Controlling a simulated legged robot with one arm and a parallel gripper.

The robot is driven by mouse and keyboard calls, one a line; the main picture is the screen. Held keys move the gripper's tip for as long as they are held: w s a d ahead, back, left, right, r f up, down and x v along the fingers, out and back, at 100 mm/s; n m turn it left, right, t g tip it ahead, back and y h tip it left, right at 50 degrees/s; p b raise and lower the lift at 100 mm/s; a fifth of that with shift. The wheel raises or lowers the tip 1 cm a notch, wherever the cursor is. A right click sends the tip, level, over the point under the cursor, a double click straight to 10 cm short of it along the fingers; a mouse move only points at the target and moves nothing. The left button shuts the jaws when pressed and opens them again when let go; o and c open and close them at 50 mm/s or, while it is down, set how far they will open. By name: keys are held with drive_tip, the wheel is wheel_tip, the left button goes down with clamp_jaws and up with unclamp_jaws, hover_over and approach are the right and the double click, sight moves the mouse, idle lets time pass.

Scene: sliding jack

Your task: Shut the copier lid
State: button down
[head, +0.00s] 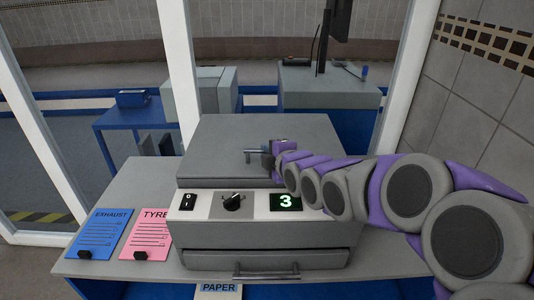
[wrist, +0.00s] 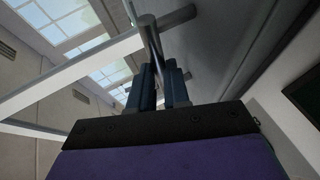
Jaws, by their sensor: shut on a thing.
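The grey copier (head: 265,258) stands on a counter, with its lid (head: 225,135) above the control panel. The lid looks low and close to flat in the head view; I cannot tell whether a gap is left under it. My gripper (head: 270,152) is at the lid's metal handle (head: 253,152), reaching in from the right. In the wrist view, the dark fingers (wrist: 160,75) are closed around the lower part of the handle bar (wrist: 151,38). The lid's grey surface (wrist: 230,45) rises close beside them on the right.
The control panel has a switch (head: 188,201), a dial (head: 233,202) and a green display (head: 286,202) reading 3. Blue EXHAUST (head: 100,232) and pink TYRE (head: 150,230) sheets lie left. White window posts (head: 181,65) stand behind. A tiled wall (head: 475,95) is on the right.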

drive_tip(key=shift+s+f, duration=0.25)
drive_tip(key=shift+f, duration=0.7)
drive_tip(key=c, duration=1.1)
unclamp_jaws()
drive_tip(key=shift+r, duration=0.15)
drive_tip(key=p+v, duration=0.1)
drive_tip(key=v, duration=1.6)
drive_tip(key=shift+r+p, duration=0.4)
drive_tip(key=shift+r, duration=0.05)
